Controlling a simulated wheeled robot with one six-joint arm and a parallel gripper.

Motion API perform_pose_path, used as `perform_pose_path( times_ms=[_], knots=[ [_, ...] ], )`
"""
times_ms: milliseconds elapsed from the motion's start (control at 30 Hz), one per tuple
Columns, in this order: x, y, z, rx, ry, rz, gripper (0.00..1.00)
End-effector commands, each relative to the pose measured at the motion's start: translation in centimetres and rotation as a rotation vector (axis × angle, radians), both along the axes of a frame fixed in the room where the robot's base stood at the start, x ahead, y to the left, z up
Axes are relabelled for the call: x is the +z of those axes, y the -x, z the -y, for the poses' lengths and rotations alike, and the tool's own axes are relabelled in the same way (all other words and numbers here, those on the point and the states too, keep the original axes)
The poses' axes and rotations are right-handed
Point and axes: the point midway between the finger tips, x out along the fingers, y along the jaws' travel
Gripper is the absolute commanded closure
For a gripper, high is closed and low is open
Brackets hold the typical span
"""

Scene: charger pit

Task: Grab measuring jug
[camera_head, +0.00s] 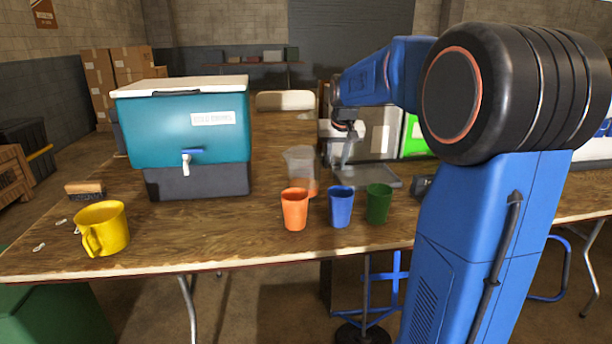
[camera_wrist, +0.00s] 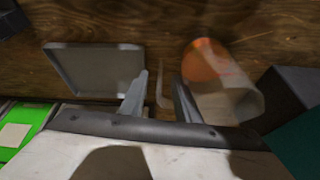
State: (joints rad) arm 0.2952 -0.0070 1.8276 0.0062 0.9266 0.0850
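The measuring jug (camera_head: 301,165) is a clear, see-through vessel standing upright on the wooden table, behind the orange cup and right of the teal drinks cooler. It also shows in the wrist view (camera_wrist: 232,100), right of my fingers, with an orange tint at its far end. My gripper (camera_head: 343,160) is just right of the jug in the head view. In the wrist view my gripper (camera_wrist: 160,78) is open, with a thin pale strip, seemingly the jug's handle, between the fingers. I cannot tell whether either finger touches it.
Orange (camera_head: 295,210), blue (camera_head: 341,207) and green (camera_head: 378,204) cups stand along the front. A grey tray (camera_head: 375,183) lies to the jug's right. The teal cooler (camera_head: 185,135) stands to its left. A yellow mug (camera_head: 103,228) and a brush (camera_head: 85,190) are farther left.

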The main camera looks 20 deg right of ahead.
Motion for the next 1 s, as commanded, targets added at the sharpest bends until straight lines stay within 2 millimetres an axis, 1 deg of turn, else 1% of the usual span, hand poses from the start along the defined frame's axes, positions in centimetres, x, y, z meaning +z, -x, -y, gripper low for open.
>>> perform_pose_path(
  times_ms=[167,267,533,633,800,833,867,900,933,1000],
  knots=[
    [-0.7,-0.3,0.1,0.000,0.000,-0.001,0.70],
    [-1.5,-0.6,0.1,0.000,-0.001,-0.002,0.70],
    [-4.7,-1.9,0.4,0.000,0.000,-0.001,0.70],
    [-5.1,-2.1,0.5,0.000,0.000,-0.001,0.70],
    [-5.1,-2.1,0.5,0.000,0.000,0.000,0.70],
    [-5.1,-2.1,0.5,0.000,0.000,0.000,0.75],
    [-5.1,-2.1,0.5,0.000,0.000,0.000,0.82],
    [-5.1,-2.1,0.5,0.000,0.000,0.000,0.92],
    [-5.1,-2.1,0.5,0.000,0.000,0.000,0.99],
    [-5.1,-2.1,0.5,0.000,0.000,0.000,1.00]
  ],
)
